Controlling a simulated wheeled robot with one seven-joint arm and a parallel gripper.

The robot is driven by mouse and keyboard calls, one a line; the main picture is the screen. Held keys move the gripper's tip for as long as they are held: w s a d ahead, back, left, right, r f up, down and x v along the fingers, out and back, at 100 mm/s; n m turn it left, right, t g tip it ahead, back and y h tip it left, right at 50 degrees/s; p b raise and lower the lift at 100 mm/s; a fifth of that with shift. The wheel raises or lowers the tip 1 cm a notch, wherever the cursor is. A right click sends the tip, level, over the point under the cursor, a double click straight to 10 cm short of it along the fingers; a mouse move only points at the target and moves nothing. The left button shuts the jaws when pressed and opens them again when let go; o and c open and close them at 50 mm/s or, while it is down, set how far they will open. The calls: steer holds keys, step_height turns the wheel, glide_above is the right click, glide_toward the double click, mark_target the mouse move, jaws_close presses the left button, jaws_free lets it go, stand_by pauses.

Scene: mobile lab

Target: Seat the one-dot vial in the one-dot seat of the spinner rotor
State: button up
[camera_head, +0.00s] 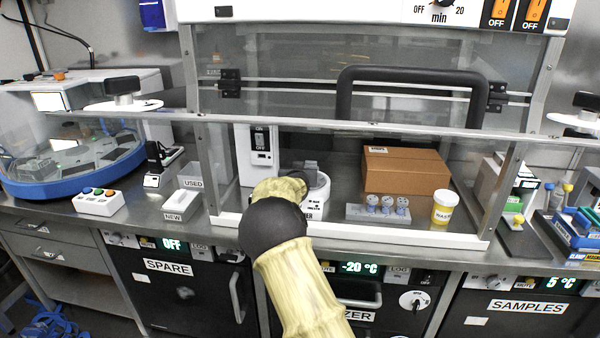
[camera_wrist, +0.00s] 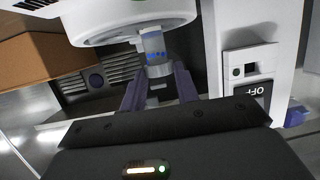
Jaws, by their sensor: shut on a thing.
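In the wrist view my gripper (camera_wrist: 158,80) is shut on a clear vial (camera_wrist: 153,43) with blue marks; its dots are too small to count. The vial's far end overlaps the white round body of a bench device (camera_wrist: 125,28); I cannot tell whether they touch. In the head view my arm reaches into the hood and hides most of this device (camera_head: 320,196), and the held vial cannot be made out. A round blue-rimmed machine (camera_head: 75,187) with a clear cover and grey blocks inside stands at the left; I cannot tell for sure whether it is the spinner.
A rack (camera_head: 360,213) with several blue-marked vials, a yellow-labelled jar (camera_head: 443,208) and a brown box (camera_head: 405,170) stand right of my arm. A three-button box (camera_head: 99,203) and NEW/USED tray (camera_head: 182,205) stand left. The hood's sash bar (camera_head: 400,130) crosses above.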

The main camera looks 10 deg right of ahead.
steer(key=shift+f+b, duration=0.4)
steer(key=shift+f, duration=0.25)
steer(key=o, duration=1)
steer(key=shift+o, duration=0.2)
steer(key=shift+s+r, duration=0.1)
steer(key=v, duration=1.7)
steer(key=shift+s, duration=0.1)
